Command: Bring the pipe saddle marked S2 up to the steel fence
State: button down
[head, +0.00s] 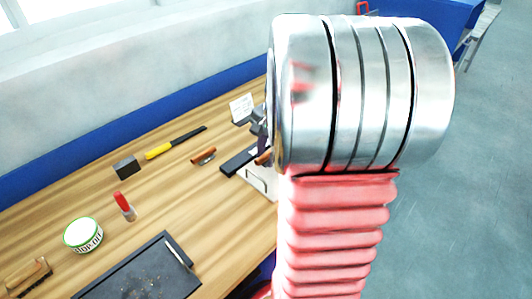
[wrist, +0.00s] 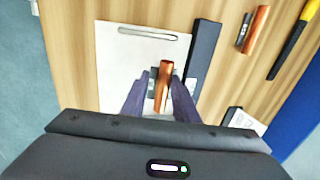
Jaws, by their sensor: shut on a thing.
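A copper-coloured pipe saddle (wrist: 165,68) sits between the fingers of my gripper (wrist: 162,84) in the wrist view, and the fingers are shut on it. I cannot read any mark on it. Below it is a white plate (wrist: 115,70) with a slot along one edge. A dark straight bar (wrist: 203,50), which looks like the fence, runs along the plate's right side, with a small gap between it and the saddle. In the head view my gripper (head: 261,140) is partly hidden behind my arm; the bar (head: 237,161) and held saddle (head: 263,157) show beside it.
A second copper piece (head: 203,156) lies left of the bar. A yellow-handled tool (head: 160,151), dark block (head: 126,167), red-capped tube (head: 124,205), round tin (head: 83,234), brush (head: 28,276) and dark tray (head: 135,275) are spread over the table. A white card (head: 241,108) stands behind.

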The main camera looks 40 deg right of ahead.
jog(key=shift+f, duration=0.6)
jog(key=shift+f, duration=0.65)
jog(key=shift+w+d, duration=0.2)
jog(key=shift+d, duration=1.9)
dwell(2.0)
jog(key=c, duration=1.3)
grip_release()
notch_tip(320, 180, up, 14)
jog(key=s, duration=0.2)
jog(key=shift+s+f, duration=0.25)
jog(key=shift+s, duration=0.05)
jog(key=shift+d, duration=0.1)
